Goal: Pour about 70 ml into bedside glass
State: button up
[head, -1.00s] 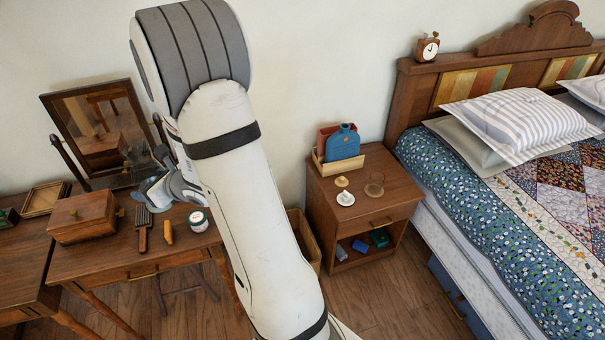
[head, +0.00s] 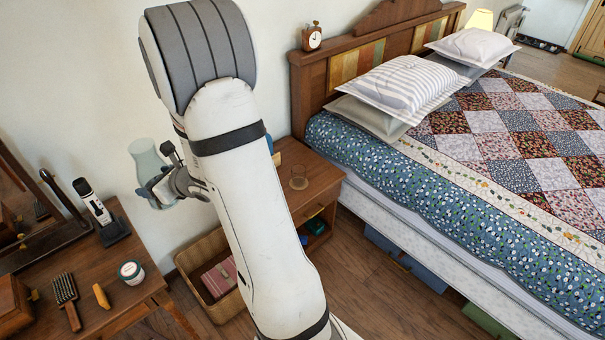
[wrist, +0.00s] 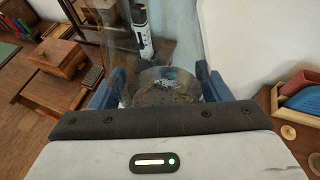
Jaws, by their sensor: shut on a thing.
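My gripper (head: 165,190) is shut on a clear, pale glass carafe (head: 148,165), which is held upright in the air between the dressing table and the bedside table. In the wrist view the see-through carafe (wrist: 165,85) sits between my blue fingers; its liquid level cannot be told. The bedside glass (head: 299,178), a small clear tumbler, stands on the bedside table (head: 322,178), to the right of my gripper and apart from it. My arm hides the left part of the bedside table in the head view.
The dressing table (head: 85,300) at left holds a brush (head: 66,298), a jar (head: 131,272) and a clipper on a stand (head: 95,205). A wicker basket (head: 190,262) stands on the floor. The bed (head: 400,200) lies right. A wooden box (wrist: 283,108) shows at right in the wrist view.

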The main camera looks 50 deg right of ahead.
aim_at(297, 171)
jog(key=z, duration=1.15)
jog(key=i, duration=1.05)
jog(key=u, duration=0.35)
